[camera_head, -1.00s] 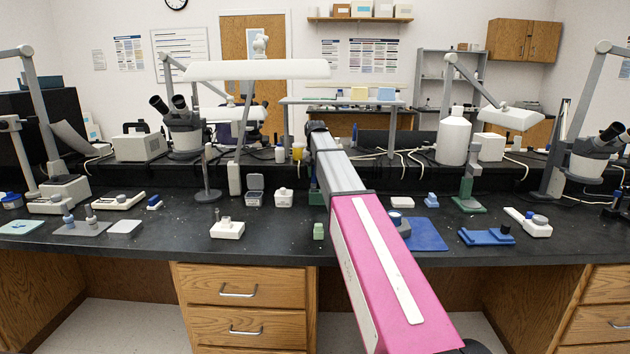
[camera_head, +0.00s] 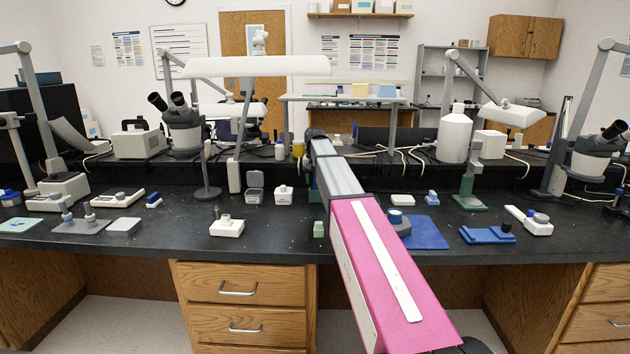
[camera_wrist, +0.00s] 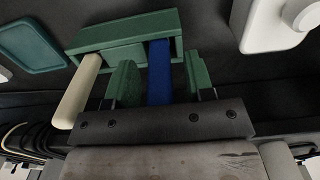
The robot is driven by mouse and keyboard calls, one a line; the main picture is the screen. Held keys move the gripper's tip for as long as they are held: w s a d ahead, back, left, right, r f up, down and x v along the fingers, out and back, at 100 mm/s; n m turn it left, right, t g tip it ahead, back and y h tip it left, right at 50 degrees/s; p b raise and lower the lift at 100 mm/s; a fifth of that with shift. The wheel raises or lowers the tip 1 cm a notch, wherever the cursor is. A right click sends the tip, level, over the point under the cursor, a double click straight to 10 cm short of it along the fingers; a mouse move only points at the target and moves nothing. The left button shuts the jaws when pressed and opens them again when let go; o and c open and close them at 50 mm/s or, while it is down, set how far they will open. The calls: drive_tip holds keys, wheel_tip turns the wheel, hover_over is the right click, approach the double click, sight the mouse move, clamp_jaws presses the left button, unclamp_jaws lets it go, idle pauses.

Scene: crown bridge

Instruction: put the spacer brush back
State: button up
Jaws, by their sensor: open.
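My gripper (camera_wrist: 160,80) is open in the wrist view, its two green fingers pointing at a green holder (camera_wrist: 105,38). A blue bar-like handle (camera_wrist: 159,62) runs between the fingers, with a gap on either side. A cream cylindrical handle (camera_wrist: 78,92) sticks out of the holder's left end, outside the fingers. I cannot tell which of the two handles is the spacer brush; no bristles show. In the head view my arm hides the gripper and most of the holder; a green edge (camera_head: 313,193) shows left of the arm.
A teal tray (camera_wrist: 35,45) lies left of the holder and a white device (camera_wrist: 272,24) right in the wrist view. In the head view a small green block (camera_head: 318,229), a white block (camera_head: 227,228) and a blue mat (camera_head: 427,232) are near the bench front.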

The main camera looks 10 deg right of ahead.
wheel_tip(320, 180, up, 13)
drive_tip(key=shift+f, duration=0.1)
idle(0.4)
